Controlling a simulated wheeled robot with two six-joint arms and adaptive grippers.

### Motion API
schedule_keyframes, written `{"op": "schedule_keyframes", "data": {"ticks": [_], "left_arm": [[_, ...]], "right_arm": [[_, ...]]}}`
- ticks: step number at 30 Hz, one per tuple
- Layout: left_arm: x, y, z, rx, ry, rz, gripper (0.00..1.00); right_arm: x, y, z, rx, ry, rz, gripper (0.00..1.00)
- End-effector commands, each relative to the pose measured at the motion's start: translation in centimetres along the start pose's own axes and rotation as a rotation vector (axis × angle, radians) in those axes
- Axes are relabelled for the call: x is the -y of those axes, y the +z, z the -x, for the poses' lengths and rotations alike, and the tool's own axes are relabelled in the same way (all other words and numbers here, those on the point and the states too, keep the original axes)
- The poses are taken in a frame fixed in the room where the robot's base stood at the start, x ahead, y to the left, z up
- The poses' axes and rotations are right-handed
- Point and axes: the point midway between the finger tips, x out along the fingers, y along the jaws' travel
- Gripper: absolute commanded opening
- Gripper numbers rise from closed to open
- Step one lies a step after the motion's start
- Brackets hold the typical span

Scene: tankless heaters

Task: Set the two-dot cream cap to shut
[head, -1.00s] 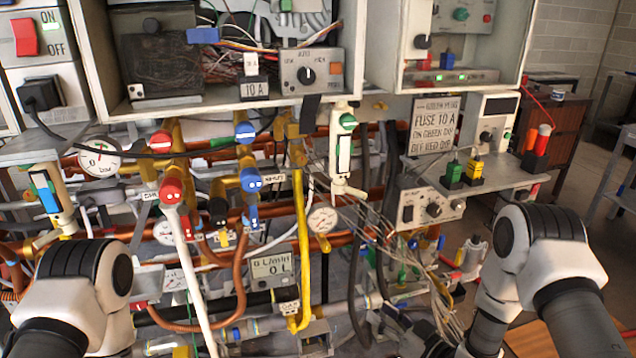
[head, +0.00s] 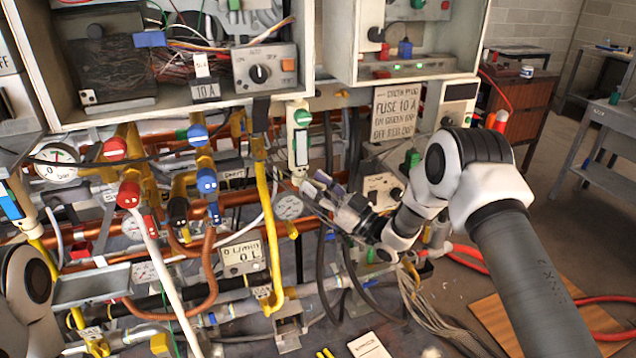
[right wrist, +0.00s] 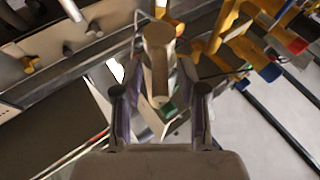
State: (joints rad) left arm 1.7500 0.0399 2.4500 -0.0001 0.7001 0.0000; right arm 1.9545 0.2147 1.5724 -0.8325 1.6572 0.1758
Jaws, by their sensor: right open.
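A cream upright fitting (head: 300,150) with a green round top stands below the wall boxes in the head view. In the right wrist view, a pale cream fitting with a rounded, faceted end (right wrist: 158,38) lies between the spread fingers, with a small green part lower down. No dots can be made out on it, so I cannot tell if it is the two-dot cap. My right gripper (head: 318,185) is open beside the lower end of the cream fitting; its fingers also show in the right wrist view (right wrist: 159,92). Contact cannot be told. My left gripper is out of view.
Red caps (head: 128,195) and blue caps (head: 207,181) sit on pipes to the left. Loose cables (head: 415,300) hang below my right arm. Open floor lies at the right.

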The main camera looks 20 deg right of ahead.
Motion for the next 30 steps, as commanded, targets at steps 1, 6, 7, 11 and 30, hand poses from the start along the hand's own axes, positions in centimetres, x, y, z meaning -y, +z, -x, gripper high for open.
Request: {"op": "schedule_keyframes", "data": {"ticks": [1, 6, 7, 11, 30], "left_arm": [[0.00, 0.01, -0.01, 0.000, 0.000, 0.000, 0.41], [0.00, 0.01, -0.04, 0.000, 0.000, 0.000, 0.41], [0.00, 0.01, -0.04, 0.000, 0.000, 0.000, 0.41], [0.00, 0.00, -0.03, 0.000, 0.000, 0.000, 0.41], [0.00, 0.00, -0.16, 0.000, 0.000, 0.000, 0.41]], "right_arm": [[0.01, 0.05, -0.01, 0.001, 0.000, -0.001, 0.41], [0.01, 0.08, 0.03, 0.001, 0.000, -0.001, 0.27], [0.01, 0.08, 0.04, 0.001, 0.000, -0.001, 0.16], [0.01, 0.07, 0.04, 0.001, 0.000, -0.001, 0.00], [-0.03, 0.07, 0.01, 0.001, 0.005, 0.002, 0.00]]}}
